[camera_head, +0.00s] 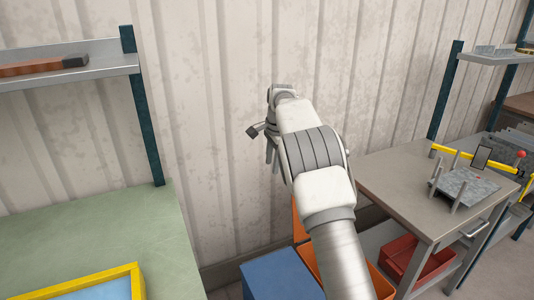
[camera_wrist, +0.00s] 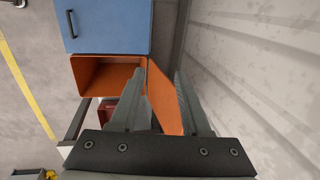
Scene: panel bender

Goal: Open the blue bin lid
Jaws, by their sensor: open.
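The blue bin (camera_head: 280,277) stands on the floor below my arm, its flat top covered. In the wrist view the blue lid (camera_wrist: 115,25) lies flat and closed, with a dark bar handle (camera_wrist: 72,24) near its left edge. My gripper (camera_wrist: 165,72) is open and empty, its two fingers apart. It is in the air near the wall, pointing down, above the orange bin's raised lid and away from the blue handle. In the head view my gripper (camera_head: 272,158) is partly hidden by my arm.
An orange bin (camera_wrist: 105,75) beside the blue one is open, its orange lid (camera_wrist: 162,100) standing up near the wall. The corrugated wall (camera_head: 230,120) is close behind. A green-topped table (camera_head: 110,235) is at left, a grey workbench (camera_head: 400,185) with a red bin (camera_head: 403,257) below at right.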

